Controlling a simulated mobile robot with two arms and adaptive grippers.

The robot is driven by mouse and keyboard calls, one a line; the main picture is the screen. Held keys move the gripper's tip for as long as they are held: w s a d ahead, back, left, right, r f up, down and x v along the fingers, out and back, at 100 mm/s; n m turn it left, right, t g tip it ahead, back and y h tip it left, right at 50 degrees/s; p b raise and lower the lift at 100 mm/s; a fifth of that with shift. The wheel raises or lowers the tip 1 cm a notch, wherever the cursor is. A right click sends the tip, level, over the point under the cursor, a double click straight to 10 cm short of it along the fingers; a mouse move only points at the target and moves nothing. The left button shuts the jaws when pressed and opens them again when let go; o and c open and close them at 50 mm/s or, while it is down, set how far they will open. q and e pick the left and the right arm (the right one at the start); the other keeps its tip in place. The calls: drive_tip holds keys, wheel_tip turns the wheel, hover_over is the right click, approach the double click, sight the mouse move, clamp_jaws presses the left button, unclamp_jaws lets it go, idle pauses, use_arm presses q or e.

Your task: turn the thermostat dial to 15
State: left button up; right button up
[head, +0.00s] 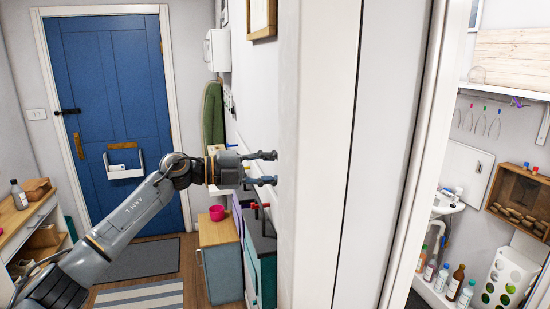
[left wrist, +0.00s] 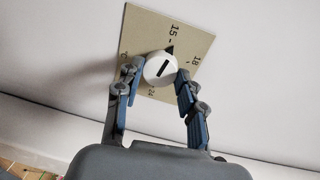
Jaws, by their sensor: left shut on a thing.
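The thermostat is a tan square plate (left wrist: 140,30) on a white wall in the left wrist view, with a round white dial (left wrist: 158,66) that has a dark slot. The printed marks 15, 18 and 24 show around the dial. A dark triangle at the dial's upper edge points close to the tick beside 15. My left gripper (left wrist: 160,78) has its two fingers on either side of the dial and is shut on it. In the head view the left gripper (head: 268,168) reaches the wall edge; the thermostat is hidden there. My right gripper is not in view.
A white wall end (head: 320,150) stands close on the right of the left gripper. Below the arm are a wooden-topped cabinet (head: 218,235) with a pink pot (head: 217,212). A blue door (head: 110,90) is behind. Shelves and bottles are at the right.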

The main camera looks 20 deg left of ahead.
use_arm(q)
drive_tip(key=shift+w+a+r+n+p, duration=0.15)
drive_tip(key=shift+n+p, duration=0.45)
drive_tip(key=shift+n, duration=0.3)
drive_tip(key=o, duration=1.2)
drive_tip(key=v, duration=1.2)
